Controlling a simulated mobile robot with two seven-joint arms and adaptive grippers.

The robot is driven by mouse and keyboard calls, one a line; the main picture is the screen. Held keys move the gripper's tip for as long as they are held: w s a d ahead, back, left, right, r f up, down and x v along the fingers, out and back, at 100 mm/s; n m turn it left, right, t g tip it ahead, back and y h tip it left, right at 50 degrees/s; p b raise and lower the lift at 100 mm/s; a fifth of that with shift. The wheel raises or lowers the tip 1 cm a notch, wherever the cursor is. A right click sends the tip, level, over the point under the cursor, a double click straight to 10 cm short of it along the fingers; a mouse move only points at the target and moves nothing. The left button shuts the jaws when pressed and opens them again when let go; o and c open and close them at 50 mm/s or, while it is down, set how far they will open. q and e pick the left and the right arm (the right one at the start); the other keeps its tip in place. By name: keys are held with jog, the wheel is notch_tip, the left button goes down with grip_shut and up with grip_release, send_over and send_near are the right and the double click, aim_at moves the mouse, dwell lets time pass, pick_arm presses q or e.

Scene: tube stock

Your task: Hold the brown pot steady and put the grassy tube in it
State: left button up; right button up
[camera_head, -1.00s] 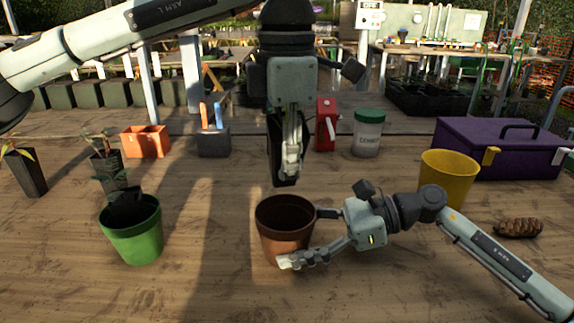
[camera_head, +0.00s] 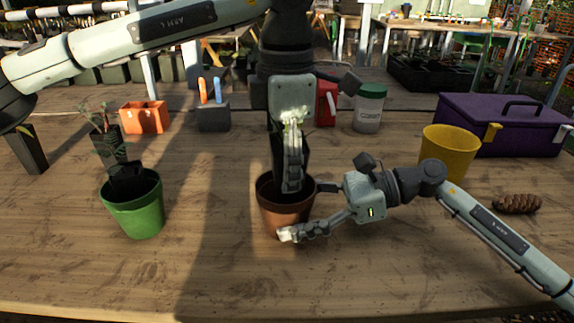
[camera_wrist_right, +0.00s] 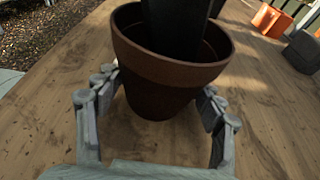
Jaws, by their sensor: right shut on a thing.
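The brown pot (camera_head: 283,214) stands upright on the table in the middle of the head view, and also fills the top middle of the right wrist view (camera_wrist_right: 160,72). My right gripper (camera_head: 287,229) is shut on the pot, with one finger along each side. The grassy tube (camera_head: 304,157) is dark and upright, with pale tufts at its top. Its lower end is inside the pot, as the right wrist view (camera_wrist_right: 178,25) shows; the pot's floor is hidden. My left gripper (camera_head: 292,178) points down at the tube, one finger in front of it. The other finger is hidden.
A green pot (camera_head: 138,215) with a dark tube stands at left, and a yellow pot (camera_head: 447,151) at right. The table's front is clear.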

pick_arm(q)
jog(key=o, duration=0.7)
jog(key=shift+c, duration=0.2)
jog(key=shift+r, duration=0.1)
notch_tip(320, 180, up, 12)
jog(key=shift+f, duration=0.1)
pick_arm(e)
jog(key=o, duration=1)
jog(key=shift+c, duration=0.2)
